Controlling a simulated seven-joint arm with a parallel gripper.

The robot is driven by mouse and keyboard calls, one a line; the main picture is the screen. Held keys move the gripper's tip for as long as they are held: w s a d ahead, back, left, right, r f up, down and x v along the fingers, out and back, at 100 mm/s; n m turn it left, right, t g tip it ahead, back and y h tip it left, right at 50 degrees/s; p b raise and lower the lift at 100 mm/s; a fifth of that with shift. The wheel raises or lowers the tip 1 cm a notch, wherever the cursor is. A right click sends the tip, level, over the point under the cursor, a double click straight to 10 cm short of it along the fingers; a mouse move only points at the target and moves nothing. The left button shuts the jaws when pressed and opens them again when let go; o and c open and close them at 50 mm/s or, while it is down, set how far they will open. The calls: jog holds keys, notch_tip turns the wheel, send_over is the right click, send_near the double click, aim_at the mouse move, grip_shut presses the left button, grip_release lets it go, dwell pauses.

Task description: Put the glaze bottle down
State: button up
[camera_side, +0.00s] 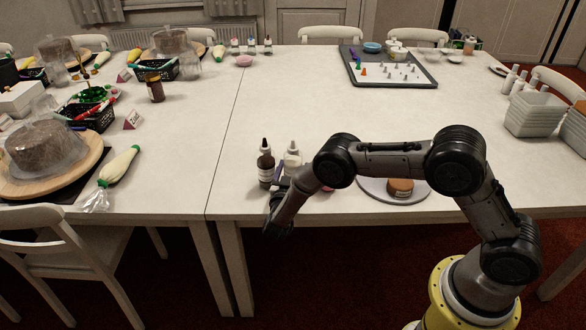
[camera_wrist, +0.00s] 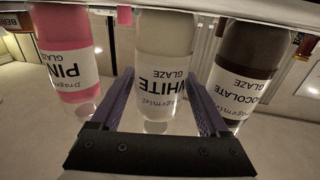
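The white glaze bottle (camera_wrist: 166,45) is in the middle of the wrist view, with its WHITE GLAZE label upside down in the picture. My gripper (camera_wrist: 160,80) has its two purple fingers on either side of this bottle, and their tips look closed against it. In the side view the white bottle (camera_side: 292,160) is upright at the table's near edge, with my gripper (camera_side: 282,178) low in front of it. I cannot tell whether its base touches the table.
The chocolate glaze bottle (camera_wrist: 247,65) and the pink glaze bottle (camera_wrist: 68,50) flank the white one closely. A turntable (camera_side: 408,197) with a small brown round item (camera_side: 400,188) is partly behind my arm. The table (camera_side: 300,105) behind the bottles is clear.

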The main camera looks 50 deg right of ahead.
jog(key=shift+s+a+r, duration=0.1)
jog(key=shift+a+r, duration=0.05)
jog(key=v, duration=1.1)
jog(key=shift+s+a, duration=0.2)
jog(key=shift+a, duration=0.1)
jog(key=w+a+r+n+t+y, duration=0.2)
jog(key=w+a+r+t+y, duration=0.15)
jog(key=w+r+y, duration=0.8)
jog(key=s+a+r+n+y, duration=0.1)
jog(key=s+r+n+y, duration=0.15)
jog(key=r, duration=0.45)
jog(key=s+a+r+n+y, duration=0.1)
jog(key=s+r, duration=0.2)
jog(key=r, duration=0.5)
jog(key=s+d+r+n+g+y, duration=0.1)
jog(key=s+r+n+g+y, duration=0.3)
jog(key=s, duration=1)
jog(key=s+d+f+n+g+h, duration=0.1)
jog(key=s+d, duration=0.3)
jog(key=s, duration=0.8)
jog(key=s+d+f+g+h, duration=0.3)
jog(key=s+d, duration=0.1)
jog(key=s, duration=0.8)
jog(key=shift+n, duration=0.35)
